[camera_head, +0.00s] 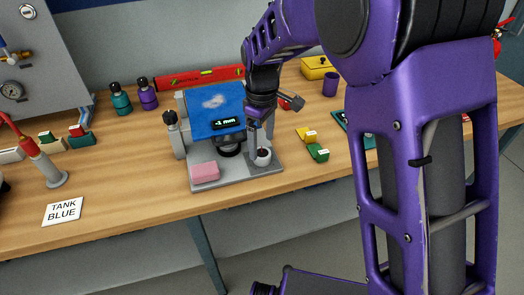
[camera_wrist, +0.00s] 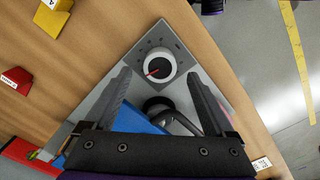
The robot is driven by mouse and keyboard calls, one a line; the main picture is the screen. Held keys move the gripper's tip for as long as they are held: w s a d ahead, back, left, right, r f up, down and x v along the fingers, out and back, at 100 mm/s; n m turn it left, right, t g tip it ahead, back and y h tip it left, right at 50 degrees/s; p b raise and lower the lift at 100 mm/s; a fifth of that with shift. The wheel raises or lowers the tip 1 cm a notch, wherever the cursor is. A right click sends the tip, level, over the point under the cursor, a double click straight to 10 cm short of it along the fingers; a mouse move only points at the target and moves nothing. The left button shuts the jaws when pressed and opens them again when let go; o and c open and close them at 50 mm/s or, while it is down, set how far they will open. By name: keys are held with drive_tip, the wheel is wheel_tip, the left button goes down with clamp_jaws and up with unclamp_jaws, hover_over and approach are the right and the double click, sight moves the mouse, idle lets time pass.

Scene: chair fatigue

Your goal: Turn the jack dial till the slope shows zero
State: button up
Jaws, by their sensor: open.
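The jack dial (camera_wrist: 158,65) is a round white knob with a dark centre and a red pointer. In the wrist view it lies ahead of and between my open fingers, with no contact visible; the pointer aims down-left. In the head view the dial (camera_head: 262,158) sits at the front right of the grey base plate (camera_head: 220,182). My gripper (camera_head: 258,122) is above it, partly hidden by my arm; it also shows in the wrist view (camera_wrist: 159,76). The slope display (camera_head: 228,124) reads "-1 mm" on the blue-topped platform (camera_head: 205,104).
A pink block (camera_head: 204,171) lies on the base plate. Yellow (camera_head: 306,134) and green (camera_head: 318,152) blocks stand to its right. A red level (camera_head: 205,76) and bottles (camera_head: 120,98) are behind. A red-handled lever (camera_head: 38,158) stands left. The front table edge is mostly clear.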

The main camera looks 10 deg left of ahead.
sight(262, 152)
drive_tip(key=shift+f, duration=1.8)
drive_tip(key=c, duration=1.4)
